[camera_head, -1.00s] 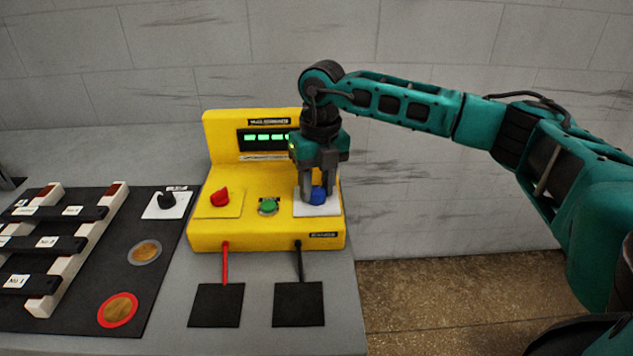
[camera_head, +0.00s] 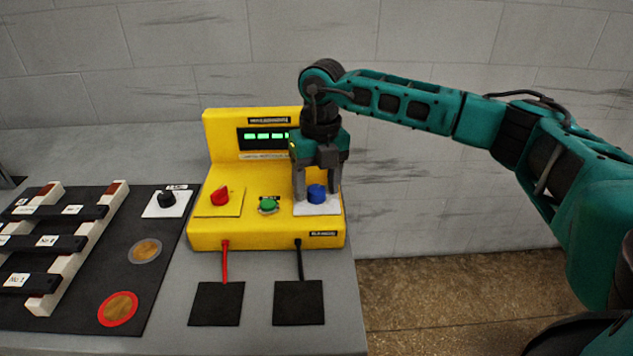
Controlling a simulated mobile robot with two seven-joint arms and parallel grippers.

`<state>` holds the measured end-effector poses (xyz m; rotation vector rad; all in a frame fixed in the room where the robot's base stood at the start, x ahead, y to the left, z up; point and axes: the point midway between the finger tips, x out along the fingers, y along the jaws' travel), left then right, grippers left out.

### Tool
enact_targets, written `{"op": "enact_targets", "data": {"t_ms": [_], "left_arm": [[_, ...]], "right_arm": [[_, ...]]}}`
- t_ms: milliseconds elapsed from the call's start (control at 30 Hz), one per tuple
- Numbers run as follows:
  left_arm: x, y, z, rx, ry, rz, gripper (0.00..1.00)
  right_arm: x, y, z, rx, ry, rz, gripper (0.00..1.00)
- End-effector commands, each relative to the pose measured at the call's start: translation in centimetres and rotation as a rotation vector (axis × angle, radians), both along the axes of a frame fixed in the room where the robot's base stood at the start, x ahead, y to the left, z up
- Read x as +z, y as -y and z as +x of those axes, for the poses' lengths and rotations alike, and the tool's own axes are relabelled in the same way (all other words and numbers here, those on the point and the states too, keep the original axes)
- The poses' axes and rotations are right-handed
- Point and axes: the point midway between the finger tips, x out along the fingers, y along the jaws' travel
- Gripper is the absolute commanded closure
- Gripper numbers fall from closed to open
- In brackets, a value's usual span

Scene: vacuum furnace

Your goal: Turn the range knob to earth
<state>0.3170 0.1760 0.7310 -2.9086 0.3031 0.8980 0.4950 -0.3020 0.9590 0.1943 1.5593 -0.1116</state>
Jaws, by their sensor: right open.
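A yellow meter (camera_head: 265,235) stands on the grey bench, with a lit green display on its upright back. A blue knob (camera_head: 317,193) sits on a white plate (camera_head: 318,209) at its right. A red knob (camera_head: 220,196) sits on a yellow plate at its left, and a green button (camera_head: 268,204) lies between them. The knob labels are too small to read, so I cannot tell which is the range knob. My right gripper (camera_head: 317,196) points down at the blue knob, open, with one finger on each side; I cannot tell whether they touch it. My left gripper is not in view.
Red and black leads run from the meter's front to two black pads (camera_head: 216,304) (camera_head: 298,303). A black board (camera_head: 130,270) with a black knob (camera_head: 168,199), discs and labelled bars lies at left. The bench ends right of the meter; a wall stands behind.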

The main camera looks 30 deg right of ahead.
Motion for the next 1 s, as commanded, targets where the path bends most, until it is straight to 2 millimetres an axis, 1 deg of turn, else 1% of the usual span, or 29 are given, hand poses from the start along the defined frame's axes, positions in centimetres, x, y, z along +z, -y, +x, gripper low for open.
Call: {"op": "enact_targets", "data": {"t_ms": [67, 167, 267, 500, 600, 700, 833, 1000], "left_arm": [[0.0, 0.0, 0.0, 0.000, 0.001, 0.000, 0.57], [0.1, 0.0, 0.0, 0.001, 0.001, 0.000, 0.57], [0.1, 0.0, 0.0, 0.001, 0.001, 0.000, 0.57], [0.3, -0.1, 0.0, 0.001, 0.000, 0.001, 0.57], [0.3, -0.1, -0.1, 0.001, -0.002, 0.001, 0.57], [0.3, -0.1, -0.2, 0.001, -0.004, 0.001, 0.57], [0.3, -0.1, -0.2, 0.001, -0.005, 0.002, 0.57], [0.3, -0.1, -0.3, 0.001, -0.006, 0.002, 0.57]], "right_arm": [[0.2, 0.0, 0.0, 0.000, 0.001, 0.000, 0.37], [1.2, 0.1, 0.1, 0.000, 0.003, 0.000, 0.37], [2.9, 0.2, 0.0, 0.000, 0.004, 0.000, 0.37], [8.4, 0.4, 0.0, 0.001, 0.004, 0.001, 0.37], [10.2, 0.5, 0.0, 0.000, 0.004, 0.000, 0.37], [11.6, 0.6, -0.1, -0.001, 0.002, 0.001, 0.37], [12.7, 0.7, -0.1, 0.000, 0.001, 0.001, 0.37], [12.9, 0.7, -0.1, 0.000, 0.000, 0.000, 0.37]]}}
